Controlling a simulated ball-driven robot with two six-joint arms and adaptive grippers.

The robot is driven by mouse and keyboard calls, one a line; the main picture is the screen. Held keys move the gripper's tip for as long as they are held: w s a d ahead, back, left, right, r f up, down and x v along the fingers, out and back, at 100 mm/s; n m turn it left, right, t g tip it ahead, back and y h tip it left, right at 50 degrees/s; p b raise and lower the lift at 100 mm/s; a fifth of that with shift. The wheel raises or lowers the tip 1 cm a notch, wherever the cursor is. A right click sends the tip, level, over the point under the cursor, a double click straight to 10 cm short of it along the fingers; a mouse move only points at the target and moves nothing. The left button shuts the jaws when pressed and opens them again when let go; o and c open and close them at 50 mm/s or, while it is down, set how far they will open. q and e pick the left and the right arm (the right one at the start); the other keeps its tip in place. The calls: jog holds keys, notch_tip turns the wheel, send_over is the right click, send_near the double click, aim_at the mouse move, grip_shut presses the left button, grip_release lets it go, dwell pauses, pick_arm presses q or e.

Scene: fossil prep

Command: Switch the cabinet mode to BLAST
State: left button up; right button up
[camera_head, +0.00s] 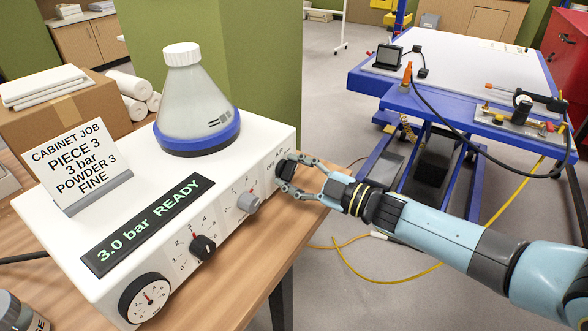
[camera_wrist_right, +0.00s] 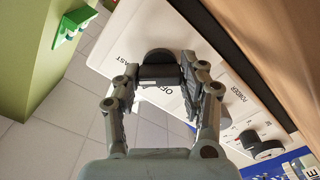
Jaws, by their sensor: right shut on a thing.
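The white cabinet (camera_head: 70,235) stands on the wooden table, and its display (camera_head: 148,225) reads "3.0 bar READY". The black mode knob (camera_head: 285,170) is at the right end of its front panel. In the wrist view the knob (camera_wrist_right: 158,68) sits between my fingertips, with "OFF" and part of a word ending in "AST" beside it. My right gripper (camera_head: 296,177) is shut on this knob, and it also shows in the wrist view (camera_wrist_right: 159,78). The fingers hide part of the labels, and I cannot tell which mode the knob points to. My left gripper is not in view.
A grey knob (camera_head: 248,202), a black knob (camera_head: 203,247) and a round gauge (camera_head: 146,298) line the same panel. A flask with a blue base (camera_head: 198,137) and a job card (camera_head: 78,162) stand on top. A blue-framed workbench (camera_head: 470,70) is at back right.

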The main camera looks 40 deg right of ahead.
jog(key=shift+f+m, duration=0.1)
jog(key=shift+m, duration=0.3)
jog(key=o, duration=1.2)
jog(key=shift+c, duration=0.2)
jog(key=shift+s, duration=0.1)
jog(key=v, duration=1.2)
